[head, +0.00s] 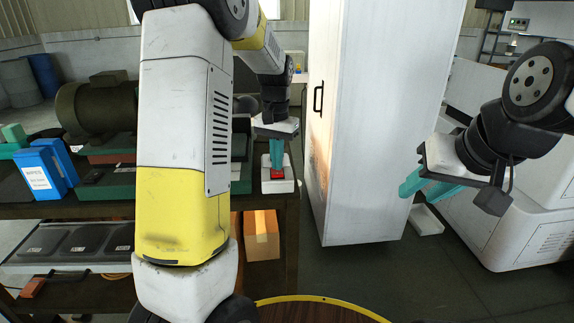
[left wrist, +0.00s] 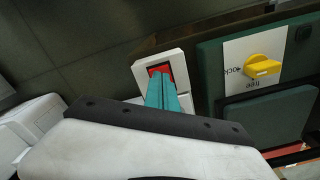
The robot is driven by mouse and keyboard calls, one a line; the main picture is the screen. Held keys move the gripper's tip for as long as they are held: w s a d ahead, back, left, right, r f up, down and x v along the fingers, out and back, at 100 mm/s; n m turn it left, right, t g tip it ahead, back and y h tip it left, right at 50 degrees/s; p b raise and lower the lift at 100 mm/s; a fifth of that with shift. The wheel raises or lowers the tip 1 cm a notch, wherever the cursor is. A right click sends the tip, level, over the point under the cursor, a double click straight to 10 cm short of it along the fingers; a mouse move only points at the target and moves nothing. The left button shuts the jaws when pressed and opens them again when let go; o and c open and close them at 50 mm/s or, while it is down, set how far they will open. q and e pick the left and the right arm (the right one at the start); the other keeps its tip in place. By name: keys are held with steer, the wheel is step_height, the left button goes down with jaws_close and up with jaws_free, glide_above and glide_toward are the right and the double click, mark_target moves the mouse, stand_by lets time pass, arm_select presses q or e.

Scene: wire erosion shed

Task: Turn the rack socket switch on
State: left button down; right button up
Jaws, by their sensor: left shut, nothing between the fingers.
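The rack socket switch is a red rocker (head: 277,175) in a white socket block (head: 279,187) at the right end of the dark rack shelf. My left gripper (head: 277,167) is shut and empty, its teal fingertips pointing down at the red rocker and seeming to touch it. In the left wrist view the red rocker (left wrist: 159,71) shows just beyond the closed fingertips (left wrist: 158,78), which hide part of it. Whether the rocker is tipped on or off cannot be told. My right gripper (head: 428,190) hangs at the right, away from the rack, its teal fingers apart with nothing between them.
A tall white cabinet (head: 375,110) stands right of the rack. A green panel with a yellow knob (left wrist: 262,66) is beside the socket. A motor (head: 98,112) and blue boxes (head: 50,165) sit on the left of the rack. A cardboard box (head: 261,235) is below.

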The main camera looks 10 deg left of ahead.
mark_target(277, 173)
arm_select(q)
steer(key=shift+f, duration=0.85)
stand_by(0.3)
steer(key=shift+r, duration=3.55)
